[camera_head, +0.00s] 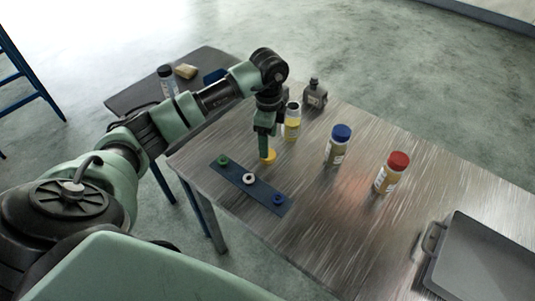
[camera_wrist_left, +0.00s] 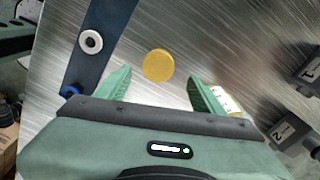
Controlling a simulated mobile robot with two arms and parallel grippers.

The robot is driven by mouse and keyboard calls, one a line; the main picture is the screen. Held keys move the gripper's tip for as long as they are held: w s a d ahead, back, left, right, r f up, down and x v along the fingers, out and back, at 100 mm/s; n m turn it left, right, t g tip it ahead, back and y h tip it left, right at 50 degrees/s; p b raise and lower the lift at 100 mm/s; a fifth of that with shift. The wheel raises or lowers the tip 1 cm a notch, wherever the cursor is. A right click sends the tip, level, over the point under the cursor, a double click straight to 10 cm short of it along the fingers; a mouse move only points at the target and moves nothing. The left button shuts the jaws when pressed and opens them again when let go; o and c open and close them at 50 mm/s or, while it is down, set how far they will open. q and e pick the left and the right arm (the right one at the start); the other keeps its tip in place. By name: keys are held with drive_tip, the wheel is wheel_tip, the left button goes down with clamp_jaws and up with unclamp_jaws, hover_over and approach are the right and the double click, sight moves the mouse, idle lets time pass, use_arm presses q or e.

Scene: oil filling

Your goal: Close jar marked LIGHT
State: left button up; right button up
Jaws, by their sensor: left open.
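A yellow cap (camera_head: 269,156) lies on the metal table below my left gripper (camera_head: 266,152). In the left wrist view the yellow cap (camera_wrist_left: 158,65) lies just ahead of the gap between the open fingers (camera_wrist_left: 160,80), with nothing held. An uncapped jar with a yellow label (camera_head: 292,125) stands just behind and right of the gripper. In the left wrist view this jar (camera_wrist_left: 228,102) is mostly hidden behind the right-hand finger. Jars with a blue cap (camera_head: 341,132) and a red cap (camera_head: 398,161) stand further right. I cannot read LIGHT on any jar. My right gripper is out of view.
A dark blue strip (camera_head: 234,173) with green, white and blue rings lies left of the cap. A dark bottle (camera_head: 315,96) stands behind the open jar. A grey case (camera_head: 485,262) lies at right. A dark side table (camera_head: 205,62) holds another bottle (camera_head: 168,85).

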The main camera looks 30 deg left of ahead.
sight(271, 158)
use_arm(q)
drive_tip(key=shift+s+f+p, duration=0.15)
drive_tip(key=shift+f+p, duration=0.6)
drive_tip(key=shift+f, duration=1.85)
drive_tip(key=c, duration=1.4)
